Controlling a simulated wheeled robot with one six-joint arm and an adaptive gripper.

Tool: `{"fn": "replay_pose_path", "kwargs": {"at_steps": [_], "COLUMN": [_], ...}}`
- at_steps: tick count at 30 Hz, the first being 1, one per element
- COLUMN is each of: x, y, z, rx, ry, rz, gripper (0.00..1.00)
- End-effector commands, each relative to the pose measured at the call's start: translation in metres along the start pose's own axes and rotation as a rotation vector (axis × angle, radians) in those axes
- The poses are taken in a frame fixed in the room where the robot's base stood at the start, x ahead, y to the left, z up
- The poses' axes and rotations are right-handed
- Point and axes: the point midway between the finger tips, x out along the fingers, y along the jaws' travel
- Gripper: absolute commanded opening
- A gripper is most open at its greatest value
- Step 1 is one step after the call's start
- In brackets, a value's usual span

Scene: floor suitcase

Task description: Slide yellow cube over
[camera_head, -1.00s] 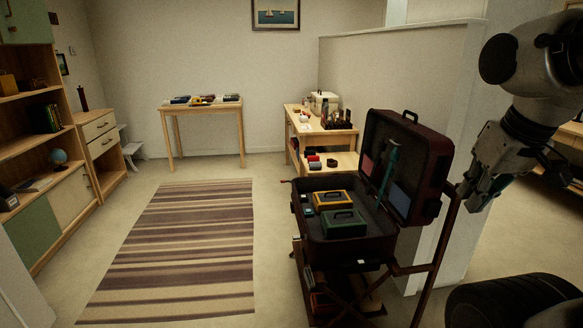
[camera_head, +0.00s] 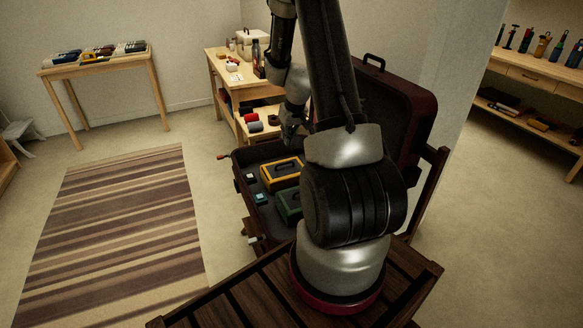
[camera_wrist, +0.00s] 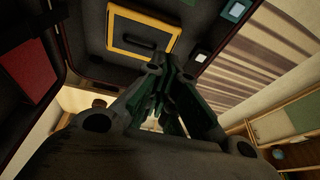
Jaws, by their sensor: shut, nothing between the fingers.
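No plain yellow cube is clear to me. The yellow thing in view is a box (camera_head: 269,178) with a black handle, lying in the open dark-red suitcase (camera_head: 243,196). In the wrist view the yellow box (camera_wrist: 116,42) shows near the top, beyond my fingers. My gripper (camera_head: 290,132) is shut and empty. It hangs above the suitcase's far part, apart from the yellow box as far as I can tell. In the wrist view my gripper (camera_wrist: 170,66) points towards the suitcase interior.
A green box (camera_head: 288,206) lies beside the yellow one, partly hidden by my arm. A small cyan block (camera_head: 261,199) lies left of them. The raised lid (camera_head: 405,110) stands at right. A wooden bench (camera_head: 232,85) stands behind; a striped rug (camera_head: 125,230) lies left.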

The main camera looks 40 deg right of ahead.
Motion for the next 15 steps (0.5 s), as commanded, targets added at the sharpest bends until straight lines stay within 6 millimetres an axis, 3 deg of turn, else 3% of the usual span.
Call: {"fn": "replay_pose_path", "kwargs": {"at_steps": [1, 3, 6, 15], "x": [0.028, 0.055, 0.08, 0.118], "y": [0.015, 0.03, 0.045, 0.055], "z": [0.009, 0.018, 0.028, 0.036], "rx": [0.018, 0.032, 0.042, 0.048], "ry": [-0.015, -0.022, -0.028, -0.034], "rz": [0.013, 0.031, 0.05, 0.062], "gripper": [0.0, 0.0, 0.0, 0.0]}}
